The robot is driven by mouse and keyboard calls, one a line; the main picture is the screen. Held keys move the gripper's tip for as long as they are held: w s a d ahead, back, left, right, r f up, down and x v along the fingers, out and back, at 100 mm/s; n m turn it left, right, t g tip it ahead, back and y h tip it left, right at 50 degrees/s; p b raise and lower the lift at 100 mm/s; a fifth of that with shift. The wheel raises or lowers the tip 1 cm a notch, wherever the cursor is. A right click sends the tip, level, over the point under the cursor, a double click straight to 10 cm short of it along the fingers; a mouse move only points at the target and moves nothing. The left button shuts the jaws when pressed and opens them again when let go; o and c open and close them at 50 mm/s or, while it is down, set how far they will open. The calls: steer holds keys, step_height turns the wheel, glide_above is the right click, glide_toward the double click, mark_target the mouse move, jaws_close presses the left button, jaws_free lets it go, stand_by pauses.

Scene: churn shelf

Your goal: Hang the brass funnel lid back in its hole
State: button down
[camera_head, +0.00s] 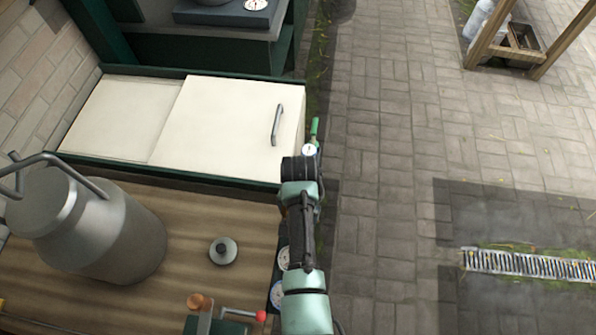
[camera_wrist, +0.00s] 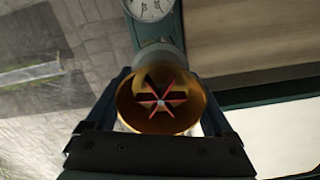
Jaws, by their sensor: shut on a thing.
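My gripper (camera_wrist: 160,82) is shut on the brass funnel lid (camera_wrist: 128,102), whose round golden bowl shows between the two fingers in the wrist view. A dark, red-edged star shape lies in the middle of the bowl. A pale grey rounded part shows just beyond its rim; I cannot tell whether they touch. In the head view my gripper (camera_head: 300,168) is by the right front corner of the white-topped cabinet (camera_head: 215,120), and the brass lid is hidden there. I cannot make out the lid's hole in either view.
A dial gauge (camera_head: 309,150) and green handle (camera_head: 315,128) are close to my gripper. A large metal milk can (camera_head: 95,235) and a small grey knobbed lid (camera_head: 223,251) stand on the wooden top (camera_head: 185,215).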

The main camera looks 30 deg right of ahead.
steer(key=shift+f+b, duration=1.65)
steer(key=shift+f, duration=0.7)
jaws_free()
steer(key=shift+r+p, duration=4.45)
steer(key=shift+r, duration=0.05)
